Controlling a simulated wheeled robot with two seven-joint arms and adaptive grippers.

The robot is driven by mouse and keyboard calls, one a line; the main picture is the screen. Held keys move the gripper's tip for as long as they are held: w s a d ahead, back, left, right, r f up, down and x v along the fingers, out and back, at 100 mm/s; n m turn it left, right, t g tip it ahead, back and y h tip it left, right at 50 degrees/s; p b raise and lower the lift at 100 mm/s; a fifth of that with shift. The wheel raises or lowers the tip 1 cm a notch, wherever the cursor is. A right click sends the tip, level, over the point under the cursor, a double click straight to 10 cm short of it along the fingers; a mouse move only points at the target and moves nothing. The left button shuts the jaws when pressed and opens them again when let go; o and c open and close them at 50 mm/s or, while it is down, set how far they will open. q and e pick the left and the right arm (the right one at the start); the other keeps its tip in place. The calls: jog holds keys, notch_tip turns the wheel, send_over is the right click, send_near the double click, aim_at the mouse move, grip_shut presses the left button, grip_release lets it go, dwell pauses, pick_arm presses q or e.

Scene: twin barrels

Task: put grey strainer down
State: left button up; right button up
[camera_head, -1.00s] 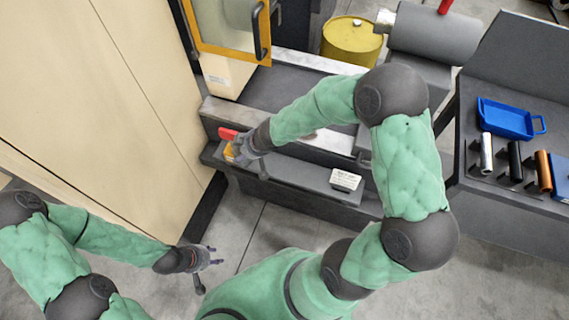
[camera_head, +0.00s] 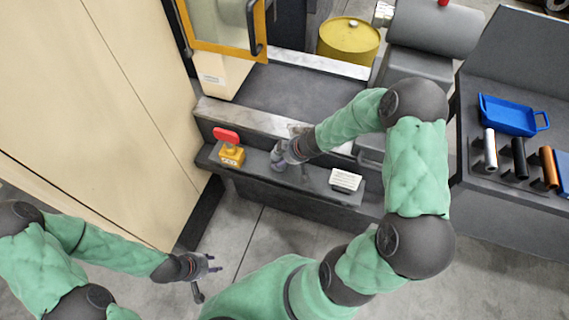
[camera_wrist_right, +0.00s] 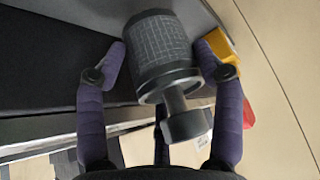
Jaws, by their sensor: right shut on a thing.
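My left gripper (camera_head: 212,264) is open and empty above the floor at lower left.
A yellow block with a red top (camera_head: 229,146) stands on the ledge left of my right gripper. A white labelled block (camera_head: 345,180) lies to its right. A yellow drum (camera_head: 349,40) is behind. A side bench holds a blue tray (camera_head: 508,116) and several cylinders.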

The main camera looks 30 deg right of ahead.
jog(key=shift+d+f+b, duration=0.2)
jog(key=shift+f+b, duration=0.55)
jog(key=shift+f, duration=0.25)
jog(key=shift+d+f+b, duration=0.15)
jog(key=shift+f+b, duration=0.55)
jog(key=shift+f, duration=0.25)
jog(key=o, duration=1.3)
jog(key=shift+o, duration=0.2)
